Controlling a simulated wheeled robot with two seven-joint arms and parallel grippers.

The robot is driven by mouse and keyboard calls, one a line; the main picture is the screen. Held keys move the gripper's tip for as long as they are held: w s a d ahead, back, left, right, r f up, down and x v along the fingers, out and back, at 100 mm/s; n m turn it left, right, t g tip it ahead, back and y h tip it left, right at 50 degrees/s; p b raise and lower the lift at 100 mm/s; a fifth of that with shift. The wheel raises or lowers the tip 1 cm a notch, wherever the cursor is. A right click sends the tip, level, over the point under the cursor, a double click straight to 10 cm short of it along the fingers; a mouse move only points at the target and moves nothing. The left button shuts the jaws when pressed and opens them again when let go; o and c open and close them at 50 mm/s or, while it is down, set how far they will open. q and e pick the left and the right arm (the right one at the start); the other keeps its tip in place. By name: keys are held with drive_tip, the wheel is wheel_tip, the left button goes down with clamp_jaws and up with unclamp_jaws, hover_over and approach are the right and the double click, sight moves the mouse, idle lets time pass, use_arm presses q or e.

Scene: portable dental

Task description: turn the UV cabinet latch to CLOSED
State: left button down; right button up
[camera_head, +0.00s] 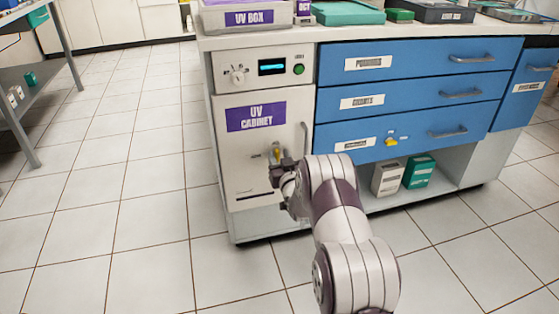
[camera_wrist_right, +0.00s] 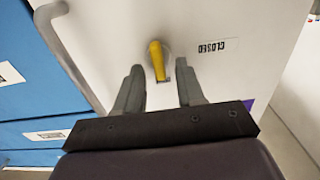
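The white UV cabinet (camera_head: 236,160) has a purple label and stands at the left end of the counter. Its yellow latch (camera_head: 276,153) is on the door and points roughly up and down. In the right wrist view the latch (camera_wrist_right: 156,58) sits on a round grey base, with an upside-down CLOSED label (camera_wrist_right: 217,48) to its right; the handle does not point at that label. My right gripper (camera_head: 274,170) is at the door by the latch. In the wrist view its fingers are open, one on each side of the handle with gaps. My left gripper is out of view.
A vertical door handle (camera_head: 305,139) is just right of the latch. Blue drawers (camera_head: 415,98) with grey pulls adjoin on the right. A control panel with a knob (camera_head: 237,74) is above. Boxes (camera_head: 387,178) stand on the low shelf. The tiled floor at left is clear.

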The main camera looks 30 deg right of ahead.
clamp_jaws()
drive_tip(key=shift+n, duration=0.3)
drive_tip(key=n, duration=0.3)
drive_tip(key=shift+a+n+p, duration=0.15)
drive_tip(key=shift+n+p, duration=0.15)
drive_tip(key=shift+p, duration=0.1)
drive_tip(key=n, duration=0.4)
drive_tip(key=shift+a+f, duration=0.2)
drive_tip(key=n, duration=0.9)
drive_tip(key=shift+w+a+f+n+p, duration=0.1)
drive_tip(key=shift+a+f+n+p, duration=0.05)
drive_tip(key=shift+f+n+p, duration=0.2)
drive_tip(key=shift+f+n, duration=0.1)
drive_tip(key=shift+n, duration=0.15)
